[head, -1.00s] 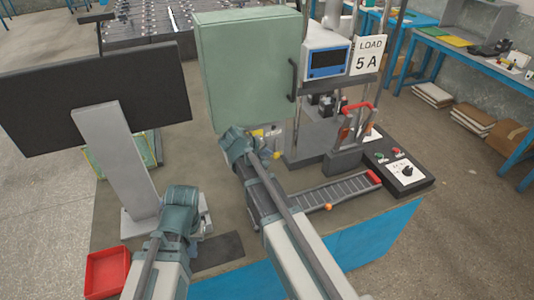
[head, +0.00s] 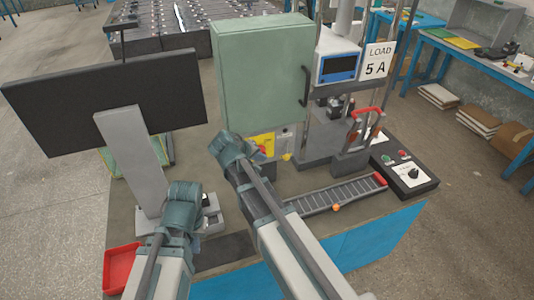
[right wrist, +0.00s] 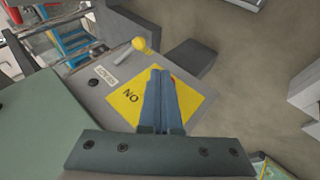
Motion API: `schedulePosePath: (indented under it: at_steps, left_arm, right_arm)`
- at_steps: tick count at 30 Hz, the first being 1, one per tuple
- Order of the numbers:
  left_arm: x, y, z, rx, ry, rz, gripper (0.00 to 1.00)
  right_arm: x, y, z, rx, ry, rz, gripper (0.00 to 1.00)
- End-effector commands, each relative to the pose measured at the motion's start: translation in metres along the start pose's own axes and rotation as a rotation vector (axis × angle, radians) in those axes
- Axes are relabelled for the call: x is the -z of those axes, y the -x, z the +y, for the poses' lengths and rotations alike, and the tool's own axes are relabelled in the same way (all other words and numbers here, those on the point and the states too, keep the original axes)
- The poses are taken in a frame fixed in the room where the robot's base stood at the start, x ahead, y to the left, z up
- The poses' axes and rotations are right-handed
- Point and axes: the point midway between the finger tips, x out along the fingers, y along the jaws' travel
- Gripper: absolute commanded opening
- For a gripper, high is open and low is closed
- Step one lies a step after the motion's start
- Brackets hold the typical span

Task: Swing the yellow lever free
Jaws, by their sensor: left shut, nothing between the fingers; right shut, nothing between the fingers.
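The yellow lever shows in the right wrist view as a pale rod with a yellow ball knob (right wrist: 139,44), on a grey panel beside a yellow sign lettered "NO" (right wrist: 130,96). In the head view the knob (head: 286,156) sits low, right of the yellow sign (head: 263,143), below the green cabinet door. My right gripper (right wrist: 158,74) is shut and empty, its fingers in front of the sign and apart from the knob. In the head view the right wrist partly hides its fingers (head: 259,152). My left gripper (head: 186,194) is shut near the monitor stand; its fingertips are mostly hidden.
The green door (head: 262,75) stands above the panel. A black monitor (head: 110,100) is at left, a red tray (head: 122,268) at front left. A ribbed track (head: 335,196) and a control box (head: 408,175) lie right. A dark block (right wrist: 192,57) is near the sign.

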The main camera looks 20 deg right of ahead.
Motion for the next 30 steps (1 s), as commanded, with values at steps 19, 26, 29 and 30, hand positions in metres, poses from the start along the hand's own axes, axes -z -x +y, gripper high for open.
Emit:
schedulePosePath:
  at_steps: [19, 26, 29, 30]
  left_arm:
    - [-0.002, 0.024, -0.002, 0.000, 0.000, 0.000, 0.00]
    - [-0.002, 0.024, -0.002, 0.000, 0.000, 0.000, 0.00]
    - [-0.002, 0.024, -0.002, 0.000, 0.000, 0.000, 0.00]
    - [-0.002, 0.024, -0.002, 0.000, 0.000, 0.000, 0.00]
  right_arm:
    - [-0.001, 0.050, -0.019, 0.000, 0.000, 0.000, 0.00]
    - [-0.001, 0.050, -0.019, 0.000, 0.000, 0.000, 0.00]
    - [-0.001, 0.050, -0.019, 0.001, 0.000, 0.000, 0.00]
    - [-0.003, 0.051, -0.019, 0.004, 0.000, -0.002, 0.00]
